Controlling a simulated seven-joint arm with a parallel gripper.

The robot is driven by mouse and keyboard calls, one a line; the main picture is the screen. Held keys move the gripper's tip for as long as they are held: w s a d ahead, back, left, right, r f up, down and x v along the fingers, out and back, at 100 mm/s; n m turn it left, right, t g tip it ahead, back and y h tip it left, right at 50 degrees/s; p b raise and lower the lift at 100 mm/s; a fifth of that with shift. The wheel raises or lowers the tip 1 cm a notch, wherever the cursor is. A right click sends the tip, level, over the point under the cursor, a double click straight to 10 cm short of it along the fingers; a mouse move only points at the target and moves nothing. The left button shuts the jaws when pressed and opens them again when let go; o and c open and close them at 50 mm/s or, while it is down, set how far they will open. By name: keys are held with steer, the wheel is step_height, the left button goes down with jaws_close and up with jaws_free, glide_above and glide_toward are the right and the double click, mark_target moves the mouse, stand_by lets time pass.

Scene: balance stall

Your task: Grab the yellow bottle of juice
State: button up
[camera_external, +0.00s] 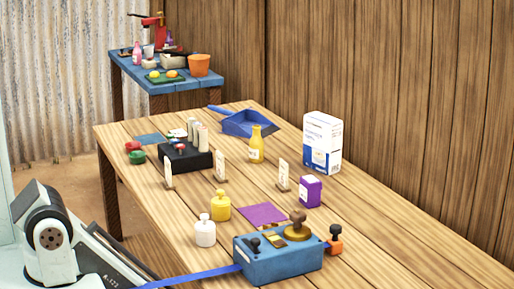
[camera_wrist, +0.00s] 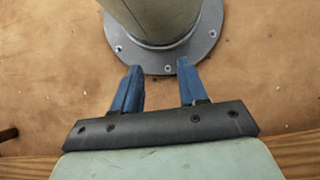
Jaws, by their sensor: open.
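A yellow bottle (camera_external: 257,146) with a narrow neck and a pale label stands upright on the wooden table (camera_external: 352,220), just in front of a blue dustpan. The bottle is not in the wrist view, and the gripper is outside the external view.
Around the bottle are a blue dustpan (camera_external: 248,122), a white-and-blue box (camera_external: 322,142), a purple container (camera_external: 310,190), upright cards (camera_external: 220,166) and a black box (camera_external: 184,156). A blue stamp box (camera_external: 278,262) and a white bottle (camera_external: 205,231) stand in front. The table's right side is clear.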

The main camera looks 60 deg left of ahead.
stand_by(0.3)
steer(key=o, duration=0.7)
